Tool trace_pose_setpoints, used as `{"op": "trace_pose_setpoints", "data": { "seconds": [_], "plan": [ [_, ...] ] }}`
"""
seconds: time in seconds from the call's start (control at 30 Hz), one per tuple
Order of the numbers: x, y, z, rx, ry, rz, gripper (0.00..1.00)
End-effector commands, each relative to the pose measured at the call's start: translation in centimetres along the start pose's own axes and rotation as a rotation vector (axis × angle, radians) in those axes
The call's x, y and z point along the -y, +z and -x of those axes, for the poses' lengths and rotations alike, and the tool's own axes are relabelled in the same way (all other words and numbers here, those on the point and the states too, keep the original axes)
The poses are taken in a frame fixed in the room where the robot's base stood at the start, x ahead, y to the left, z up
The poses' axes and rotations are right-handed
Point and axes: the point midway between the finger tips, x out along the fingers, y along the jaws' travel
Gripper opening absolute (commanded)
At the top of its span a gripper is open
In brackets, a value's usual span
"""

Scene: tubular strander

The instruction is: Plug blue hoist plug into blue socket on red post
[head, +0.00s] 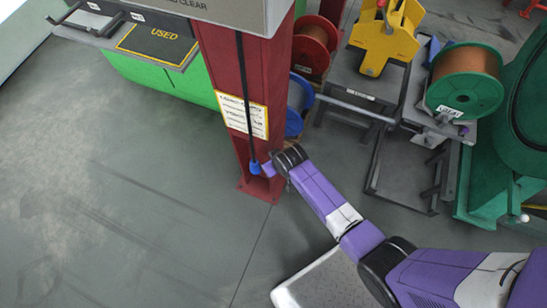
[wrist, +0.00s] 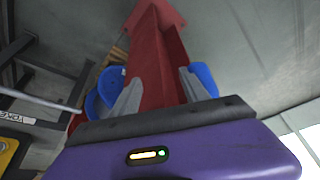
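The blue hoist plug (head: 255,168) hangs upright at the end of a black cable (head: 243,85) in front of the red post (head: 252,70), near its foot. My gripper (head: 268,171) is just right of the plug in the head view; whether they touch is unclear. In the wrist view my gripper's grey fingers (wrist: 159,92) are apart, with the red post (wrist: 156,60) showing between them. A blue piece (wrist: 205,76), probably the plug, shows outside the right finger. I cannot make out the blue socket.
A blue spool (head: 295,105) stands behind the post's right side, below a red spool (head: 313,45). Metal frames (head: 400,165) and a green-flanged spool (head: 464,80) are at right. A green cabinet (head: 160,82) is behind left. The left floor is clear.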

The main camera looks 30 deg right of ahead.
Motion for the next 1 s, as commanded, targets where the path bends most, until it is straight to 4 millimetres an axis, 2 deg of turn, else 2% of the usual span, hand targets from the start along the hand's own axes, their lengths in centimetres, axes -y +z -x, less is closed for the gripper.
{"op": "trace_pose_setpoints", "data": {
  "seconds": [0.03, 0.1, 0.13, 0.47, 0.57, 0.8, 1.0],
  "plan": [
    [0.0, 0.0, 0.0, 0.0, 0.0, 0.0, 0.65],
    [0.0, 0.0, 0.0, 0.0, 0.0, 0.0, 0.79],
    [0.0, 0.0, 0.0, 0.0, 0.0, 0.0, 0.8],
    [0.0, 0.0, 0.2, 0.0, 0.0, 0.0, 0.8],
    [0.0, -0.1, 1.1, -0.002, 0.0, 0.001, 0.8],
    [0.0, -0.1, 4.9, -0.002, 0.001, 0.0, 0.8],
    [0.0, 0.0, 7.2, -0.001, 0.0, 0.001, 0.8]
  ]
}}
